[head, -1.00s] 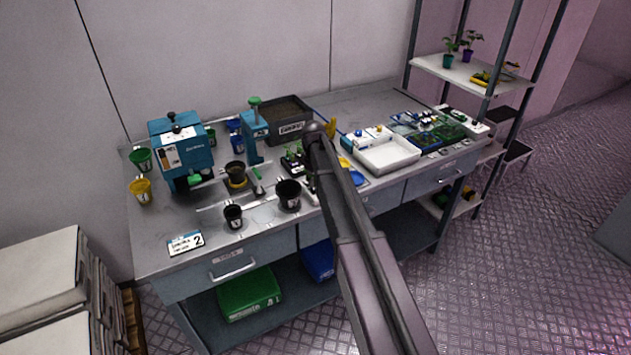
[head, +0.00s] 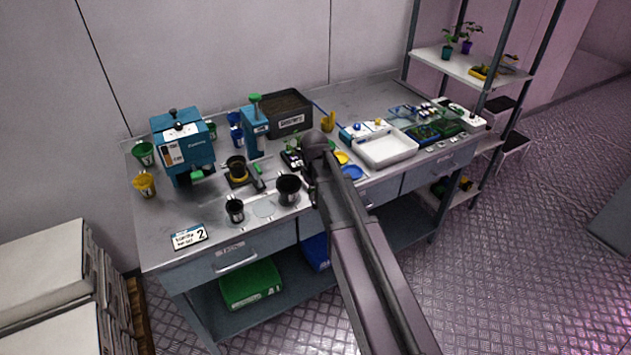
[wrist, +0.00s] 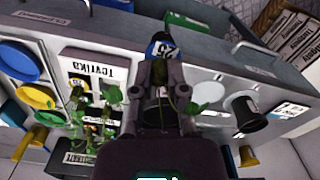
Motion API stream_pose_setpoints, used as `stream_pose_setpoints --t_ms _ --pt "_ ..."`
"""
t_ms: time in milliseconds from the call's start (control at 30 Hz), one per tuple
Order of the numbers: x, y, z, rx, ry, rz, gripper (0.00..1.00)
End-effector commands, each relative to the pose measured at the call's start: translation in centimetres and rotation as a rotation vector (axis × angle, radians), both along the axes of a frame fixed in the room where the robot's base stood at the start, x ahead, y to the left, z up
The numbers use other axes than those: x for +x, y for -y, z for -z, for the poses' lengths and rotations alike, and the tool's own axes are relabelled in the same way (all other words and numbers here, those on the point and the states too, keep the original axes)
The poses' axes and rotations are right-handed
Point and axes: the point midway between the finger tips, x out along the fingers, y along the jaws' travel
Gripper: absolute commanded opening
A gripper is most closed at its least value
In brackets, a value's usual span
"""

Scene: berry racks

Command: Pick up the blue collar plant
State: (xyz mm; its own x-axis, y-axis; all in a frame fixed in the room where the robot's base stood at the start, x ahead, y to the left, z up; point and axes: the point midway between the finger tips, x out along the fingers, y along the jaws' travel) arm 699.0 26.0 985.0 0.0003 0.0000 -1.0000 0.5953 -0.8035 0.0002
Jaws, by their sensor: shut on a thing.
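The blue collar plant (wrist: 160,46) is between the fingers of my gripper (wrist: 160,75) in the wrist view. Its blue collar and a white label with dark figures show just past the fingertips. Green leaves (wrist: 206,92) stick out beside the right finger, and thin stems show between the fingers. My gripper is shut on it, above the bench front. In the head view my arm hides most of the gripper and the plant.
The bench (head: 345,98) holds a black tray of seedlings (wrist: 98,128), black pots (head: 288,188), a blue machine (head: 183,148), a white tray (head: 386,148) and yellow and blue dishes (wrist: 35,97). A rack (head: 470,70) with potted plants stands at the right. Bare bench lies behind the white tray.

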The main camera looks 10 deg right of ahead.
Motion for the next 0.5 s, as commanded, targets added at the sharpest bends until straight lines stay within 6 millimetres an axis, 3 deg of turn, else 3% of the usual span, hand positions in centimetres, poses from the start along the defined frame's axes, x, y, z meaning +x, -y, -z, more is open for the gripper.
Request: stream_pose_setpoints --t_ms 33,200,500 --pt "-1.0 -0.1 -0.1 0.0 0.0 0.0 0.0" --pt "-2.3 -0.3 -0.2 0.0 0.0 0.0 0.0" --pt "-2.7 -0.4 -0.3 0.0 0.0 0.001 0.0"
